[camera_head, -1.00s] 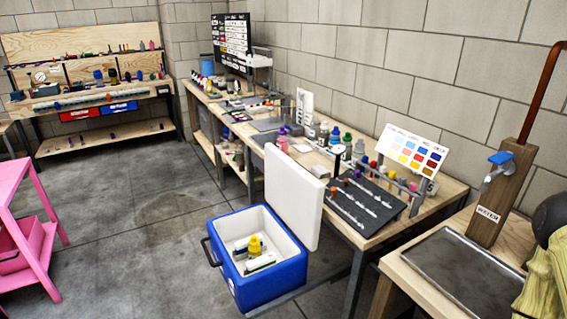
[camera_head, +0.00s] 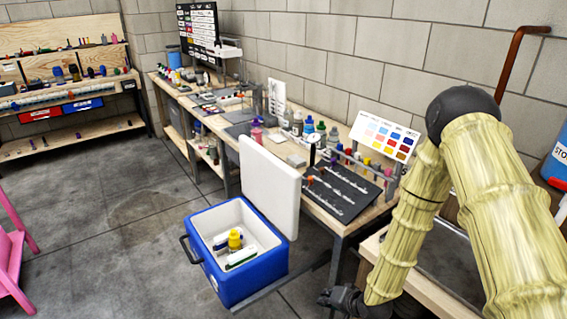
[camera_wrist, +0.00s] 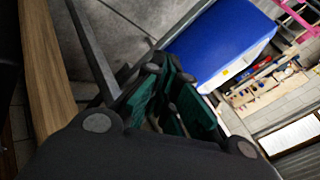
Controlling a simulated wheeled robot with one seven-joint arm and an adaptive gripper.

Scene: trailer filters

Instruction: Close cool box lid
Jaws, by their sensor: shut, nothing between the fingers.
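The blue cool box (camera_head: 258,277) stands low in front of the long workbench in the head view. Its white lid (camera_head: 269,190) is open and stands upright along the bench side of the box. A yellow-capped bottle (camera_head: 235,240) and white items lie inside. My gripper (camera_head: 340,298) is low at the bottom of the head view, to the right of the box and apart from it. In the wrist view, the dark gripper with green pads (camera_wrist: 180,100) is shut and empty. The blue box (camera_wrist: 222,42) lies beyond it there; the lid cannot be made out.
The workbench (camera_head: 312,207) behind the lid holds bottles, a dark tool board (camera_head: 345,190) and a colour chart (camera_head: 384,134). A bench leg (camera_head: 337,262) stands between the box and my arm. A pink stand (camera_head: 12,255) is at the far left. Floor left of the box is clear.

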